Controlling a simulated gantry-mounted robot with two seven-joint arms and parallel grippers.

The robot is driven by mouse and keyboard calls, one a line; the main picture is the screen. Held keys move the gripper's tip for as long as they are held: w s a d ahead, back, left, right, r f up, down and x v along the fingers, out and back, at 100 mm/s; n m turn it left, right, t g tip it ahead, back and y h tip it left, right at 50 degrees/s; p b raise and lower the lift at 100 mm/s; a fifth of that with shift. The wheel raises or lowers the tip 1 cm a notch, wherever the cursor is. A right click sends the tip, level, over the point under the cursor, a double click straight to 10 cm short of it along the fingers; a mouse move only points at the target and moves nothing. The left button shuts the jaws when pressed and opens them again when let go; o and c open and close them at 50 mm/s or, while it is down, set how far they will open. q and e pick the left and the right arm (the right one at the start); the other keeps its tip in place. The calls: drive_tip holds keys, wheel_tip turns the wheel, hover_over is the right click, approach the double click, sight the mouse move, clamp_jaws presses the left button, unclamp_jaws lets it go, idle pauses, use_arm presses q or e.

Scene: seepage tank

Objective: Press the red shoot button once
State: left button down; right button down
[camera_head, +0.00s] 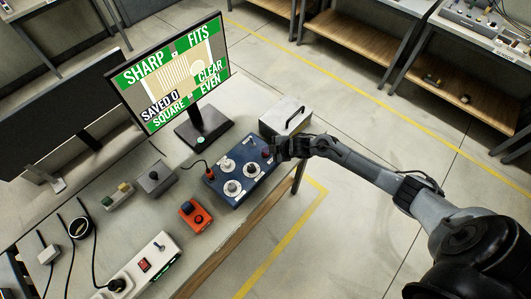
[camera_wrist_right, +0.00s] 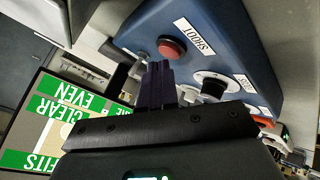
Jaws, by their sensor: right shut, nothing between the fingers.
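The blue control box (camera_head: 216,184) stands on the table below the monitor, with several white-ringed dials on its top. In the right wrist view the round red shoot button (camera_wrist_right: 171,47) sits on the blue box (camera_wrist_right: 225,35) beside a white SHOOT label (camera_wrist_right: 194,37). My right gripper (camera_head: 278,150) is at the box's far right corner, by the button. Its dark fingers (camera_wrist_right: 160,68) are shut and empty, their tips just short of the button in the picture; whether they touch it I cannot tell. My left gripper is not in view.
The monitor (camera_head: 172,72) reads SHARP, FITS, CLEAR, EVEN, SQUARE and SAVED 0. A grey metal case (camera_head: 285,117) with a handle stands behind the gripper. An orange box (camera_head: 195,215), small switch boxes and a power strip (camera_head: 145,266) lie on the table.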

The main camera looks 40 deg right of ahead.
drive_tip(key=shift+f, duration=0.35)
idle(0.5)
drive_tip(key=shift+r, duration=0.1)
drive_tip(key=shift+r+p, duration=0.45)
drive_tip(key=shift+r, duration=0.25)
drive_tip(key=shift+r+p, duration=0.5)
drive_tip(key=shift+p, duration=0.15)
wheel_tip(320, 180, up, 5)
drive_tip(key=p, duration=0.4)
drive_tip(key=shift+p, duration=0.4)
